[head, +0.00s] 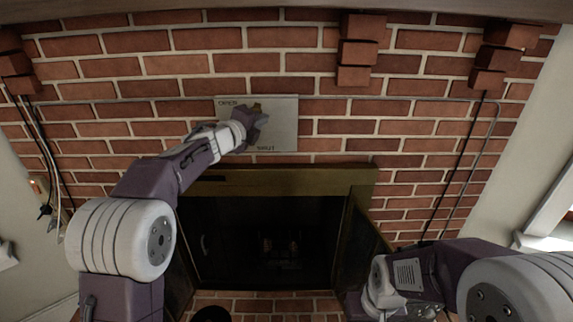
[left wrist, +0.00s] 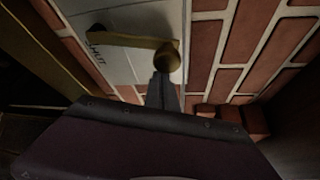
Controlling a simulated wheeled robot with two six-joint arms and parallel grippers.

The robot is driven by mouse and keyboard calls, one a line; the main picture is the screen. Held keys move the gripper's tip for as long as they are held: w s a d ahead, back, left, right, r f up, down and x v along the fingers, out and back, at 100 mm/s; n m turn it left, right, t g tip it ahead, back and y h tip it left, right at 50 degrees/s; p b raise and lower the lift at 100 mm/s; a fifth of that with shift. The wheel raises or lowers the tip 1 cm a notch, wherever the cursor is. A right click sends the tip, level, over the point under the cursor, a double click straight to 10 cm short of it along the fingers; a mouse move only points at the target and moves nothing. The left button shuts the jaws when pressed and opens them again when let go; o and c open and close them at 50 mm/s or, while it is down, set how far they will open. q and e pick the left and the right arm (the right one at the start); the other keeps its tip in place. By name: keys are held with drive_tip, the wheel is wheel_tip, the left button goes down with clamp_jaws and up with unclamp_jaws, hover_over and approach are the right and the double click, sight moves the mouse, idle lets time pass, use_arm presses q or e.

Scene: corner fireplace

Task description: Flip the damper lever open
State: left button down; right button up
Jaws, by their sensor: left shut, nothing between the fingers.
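A pale metal plate (head: 285,130) on the brick wall above the fireplace reads OPEN at its top and SHUT at its bottom. It also fills the top of the left wrist view (left wrist: 135,17). The brass damper lever (left wrist: 125,40) lies across the plate there, with a round knob (left wrist: 167,56) at one end. My left gripper (head: 262,118) is at the plate and hides most of the lever in the head view. Its fingers (left wrist: 163,88) are shut and empty, right at the knob; whether they touch it is unclear. My right gripper (head: 383,300) is low at the right, its fingertips unclear.
The dark fireplace opening (head: 265,240) with a brass frame (head: 275,182) and open doors lies below the plate. Brick brackets (head: 357,50) stick out above right of the plate. Cables and a thin conduit run along the wall. The brick wall around the plate is clear.

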use_arm(q)
drive_tip(key=a+n, duration=0.1)
drive_tip(key=a+n+t+b, duration=0.1)
drive_tip(key=shift+a+r+h, duration=0.3)
drive_tip(key=shift+h, duration=0.1)
idle(0.3)
drive_tip(key=shift+d, duration=0.1)
